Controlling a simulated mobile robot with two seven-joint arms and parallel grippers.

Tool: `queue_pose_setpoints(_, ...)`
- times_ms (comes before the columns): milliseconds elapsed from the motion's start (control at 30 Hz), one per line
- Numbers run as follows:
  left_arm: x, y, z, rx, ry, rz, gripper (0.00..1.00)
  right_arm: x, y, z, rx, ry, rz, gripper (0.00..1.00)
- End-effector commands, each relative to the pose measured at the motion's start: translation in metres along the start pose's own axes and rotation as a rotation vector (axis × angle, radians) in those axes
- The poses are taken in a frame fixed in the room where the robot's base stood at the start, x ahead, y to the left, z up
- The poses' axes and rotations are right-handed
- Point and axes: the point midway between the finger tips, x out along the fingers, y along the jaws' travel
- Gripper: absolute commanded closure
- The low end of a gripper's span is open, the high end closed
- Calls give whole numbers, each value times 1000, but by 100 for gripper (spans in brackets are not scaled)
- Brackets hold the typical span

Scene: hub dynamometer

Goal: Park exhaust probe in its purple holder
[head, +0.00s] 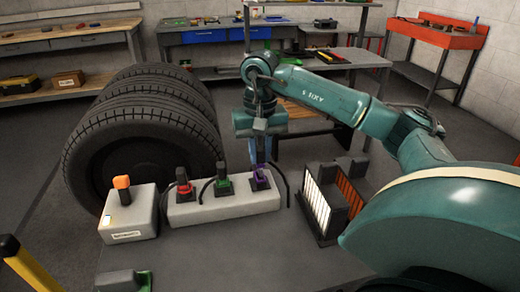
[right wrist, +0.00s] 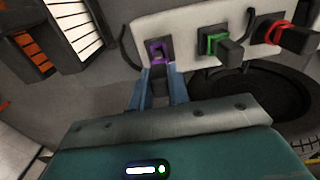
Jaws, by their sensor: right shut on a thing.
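My right gripper (head: 259,162) points down at the purple holder (head: 261,174), at the right end of a pale block. In the right wrist view, its two blue fingers (right wrist: 158,88) are closed around a dark piece, the exhaust probe (right wrist: 158,78), mostly hidden between them. The purple holder (right wrist: 161,45) is a purple frame just beyond the fingertips. The probe lines up with it, with dark material inside the frame. I cannot tell how far the probe sits in it. My left gripper is not in view.
Red (head: 184,187) and green (head: 222,184) holders with dark handles share the pale block (head: 225,208). A box with an orange switch (head: 121,182) stands left, large tyres (head: 140,130) behind. A slatted black unit (head: 330,195) stands close right. The front tabletop is mostly clear.

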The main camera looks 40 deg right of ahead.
Motion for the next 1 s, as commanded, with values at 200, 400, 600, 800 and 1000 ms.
queue_pose_setpoints(200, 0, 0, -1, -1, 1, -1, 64, -1, 0, 0, 0, 0, 0, 100)
queue_pose_setpoints(400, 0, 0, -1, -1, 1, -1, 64, 0, 0, 0, 0, 0, -1, 100)
queue_pose_setpoints(600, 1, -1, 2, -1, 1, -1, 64, 4, 0, 0, 0, 0, 0, 100)
queue_pose_setpoints(800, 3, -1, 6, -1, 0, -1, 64, 10, 0, 0, 0, 0, 0, 100)
queue_pose_setpoints(1000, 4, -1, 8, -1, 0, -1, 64, 14, 0, 0, 0, 1, -1, 100)
